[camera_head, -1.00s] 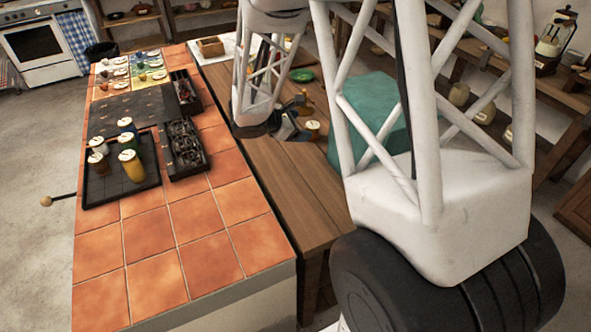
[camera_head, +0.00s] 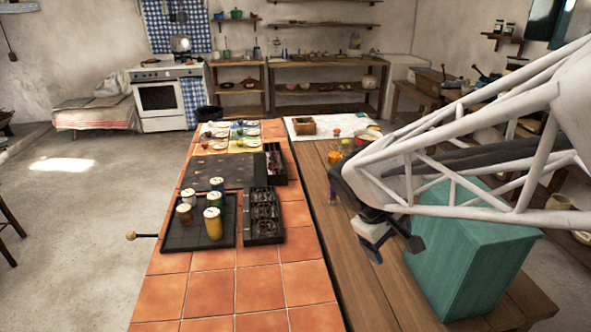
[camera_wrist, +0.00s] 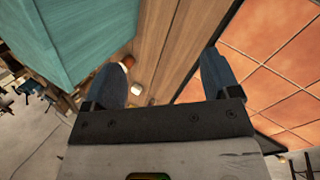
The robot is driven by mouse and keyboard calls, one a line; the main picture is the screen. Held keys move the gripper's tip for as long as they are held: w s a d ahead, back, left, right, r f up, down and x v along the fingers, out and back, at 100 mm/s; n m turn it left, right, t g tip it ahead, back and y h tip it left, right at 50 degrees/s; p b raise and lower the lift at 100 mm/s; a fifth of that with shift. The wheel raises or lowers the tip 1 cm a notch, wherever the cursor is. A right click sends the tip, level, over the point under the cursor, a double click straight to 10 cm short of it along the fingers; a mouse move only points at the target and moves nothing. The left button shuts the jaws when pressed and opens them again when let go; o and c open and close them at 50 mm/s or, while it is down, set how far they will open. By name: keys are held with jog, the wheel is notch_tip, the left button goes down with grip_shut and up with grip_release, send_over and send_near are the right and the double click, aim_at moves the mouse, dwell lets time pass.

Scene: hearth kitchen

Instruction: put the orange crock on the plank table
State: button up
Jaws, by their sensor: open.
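Several lidded crocks stand upright on the black tray (camera_head: 172,240) on the tiled counter. The front one, amber-yellow (camera_head: 213,222), is the nearest to orange there. A small orange-yellow item (camera_head: 335,157) stands on the plank table (camera_head: 345,255), farther back; I cannot tell if it is the orange crock. In the wrist view a small orange thing (camera_wrist: 128,61) shows beside the left fingertip, partly hidden. My gripper (camera_head: 394,247) is open and empty over the plank table, left of the teal box. Its two fingers are spread apart in the wrist view (camera_wrist: 160,80).
A large teal box (camera_head: 465,255) stands on the right of the plank table, close to my gripper. A black divided tray (camera_head: 263,217) lies on the counter (camera_head: 262,290). A wooden box (camera_head: 303,125) stands at the back. The front tiles are clear.

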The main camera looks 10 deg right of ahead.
jog(key=s+a+r+m+t+y, duration=0.2)
jog(key=s+a+r+m+y, duration=0.2)
jog(key=s+a, duration=0.3)
jog(key=s+m+y, duration=0.1)
jog(key=s, duration=0.3)
jog(key=shift+a, duration=0.4)
